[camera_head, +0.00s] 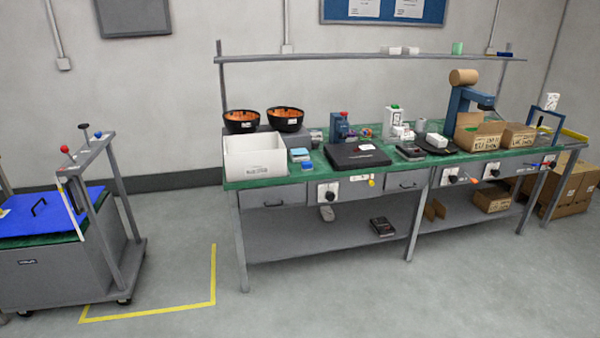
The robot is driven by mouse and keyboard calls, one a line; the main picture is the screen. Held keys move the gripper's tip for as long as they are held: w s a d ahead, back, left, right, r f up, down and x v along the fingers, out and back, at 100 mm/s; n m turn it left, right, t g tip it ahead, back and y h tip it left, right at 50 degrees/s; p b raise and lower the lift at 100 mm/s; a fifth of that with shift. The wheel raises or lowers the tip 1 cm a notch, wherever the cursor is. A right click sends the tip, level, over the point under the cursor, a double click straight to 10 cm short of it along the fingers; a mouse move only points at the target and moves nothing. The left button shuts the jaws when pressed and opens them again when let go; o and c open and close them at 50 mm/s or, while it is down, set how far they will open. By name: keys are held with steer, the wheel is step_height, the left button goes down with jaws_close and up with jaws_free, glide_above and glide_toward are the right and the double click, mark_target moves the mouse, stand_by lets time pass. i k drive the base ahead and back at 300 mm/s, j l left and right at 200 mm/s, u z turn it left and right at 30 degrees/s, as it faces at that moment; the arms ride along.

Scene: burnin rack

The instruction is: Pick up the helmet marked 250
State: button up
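Two black, bowl-shaped items with orange insides, which look like upturned helmets, sit side by side on a grey box at the left end of the workbench. The left helmet (241,127) and the right helmet (286,125) each carry a small white label. The labels are too small to read, so I cannot tell which is marked 250. A white open bin (254,172) stands in front of the left one. My gripper is not in view.
The green-topped workbench (310,178) also holds a black flat case (356,157), a blue press-like device (462,105) and cardboard boxes (478,140). A wheeled grey cart (50,278) stands at left. The floor between, with yellow tape (213,275), is clear.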

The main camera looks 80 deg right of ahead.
mark_target(282, 119)
steer(key=z, duration=2.6)
steer(key=i+l+u, duration=0.1)
steer(key=i+l, duration=0.35)
steer(key=l, duration=0.15)
steer(key=i+l+u, duration=0.25)
steer(key=i+l, duration=0.2)
steer(key=l, duration=0.15)
steer(key=i+l+u, duration=0.1)
steer(key=l, duration=0.25)
steer(key=i+l, duration=0.3)
steer(key=i+l+u, duration=0.15)
steer(key=l, duration=0.3)
steer(key=i+l+u, duration=0.1)
steer(key=l, duration=0.25)
steer(key=i, duration=0.1)
